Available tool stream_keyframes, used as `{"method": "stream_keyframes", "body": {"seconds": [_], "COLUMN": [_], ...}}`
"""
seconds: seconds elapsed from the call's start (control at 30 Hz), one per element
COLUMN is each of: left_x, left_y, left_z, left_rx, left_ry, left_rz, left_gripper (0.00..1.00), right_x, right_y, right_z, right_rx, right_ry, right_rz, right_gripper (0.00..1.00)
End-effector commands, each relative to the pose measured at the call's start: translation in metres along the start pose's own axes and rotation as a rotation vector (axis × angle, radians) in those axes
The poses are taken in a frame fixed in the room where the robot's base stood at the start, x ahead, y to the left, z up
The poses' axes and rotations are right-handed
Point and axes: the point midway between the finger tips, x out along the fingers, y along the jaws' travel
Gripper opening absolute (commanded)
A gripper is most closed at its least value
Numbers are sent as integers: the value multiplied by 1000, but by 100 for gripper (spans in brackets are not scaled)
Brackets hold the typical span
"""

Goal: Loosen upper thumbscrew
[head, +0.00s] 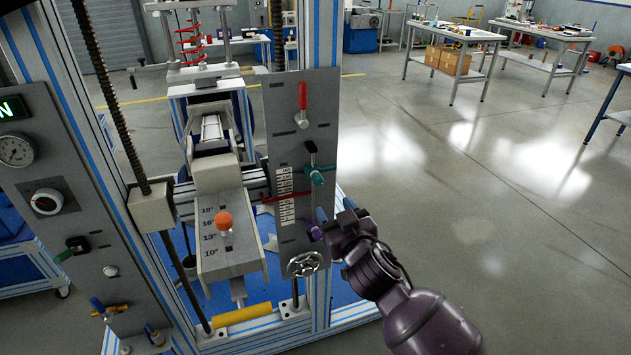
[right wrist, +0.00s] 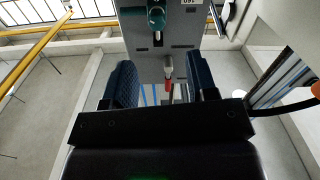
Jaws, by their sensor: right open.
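The teal thumbscrew (head: 317,178) sits on the upright grey panel (head: 290,120), beside a printed scale. It looks like the upper thumbscrew. In the right wrist view, which shows the panel upside down, the teal thumbscrew (right wrist: 157,18) is at the top, beyond the fingertips. My right gripper (head: 330,220) is below the teal thumbscrew in the head view, near the panel's lower right edge. Its two dark blue fingers (right wrist: 163,85) are apart with nothing held between them. Any lower thumbscrew behind the gripper is hard to make out. My left gripper is out of view.
A red handle (head: 302,95) is higher on the panel, and a handwheel (head: 305,264) is at its bottom. An orange knob (head: 224,220) sits on the angled block at left. Blue-edged frame posts (head: 325,40) stand close by. Open floor (head: 500,220) lies to the right.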

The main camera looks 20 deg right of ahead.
Motion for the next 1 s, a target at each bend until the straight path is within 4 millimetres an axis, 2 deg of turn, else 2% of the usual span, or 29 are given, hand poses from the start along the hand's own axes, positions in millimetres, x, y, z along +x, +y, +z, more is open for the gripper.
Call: {"method": "stream_keyframes", "body": {"seconds": [0.17,0.33,0.8,1.0], "left_x": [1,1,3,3], "left_y": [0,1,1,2], "left_z": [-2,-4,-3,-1], "left_rx": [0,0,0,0], "left_ry": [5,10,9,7], "left_rz": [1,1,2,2], "left_gripper": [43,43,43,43], "right_x": [0,11,84,102], "right_y": [2,2,4,4], "right_z": [1,1,2,2], "right_rx": [80,92,91,91], "right_ry": [-4,-3,-4,-5], "right_rz": [14,13,13,13], "right_gripper": [53,53,53,53]}}
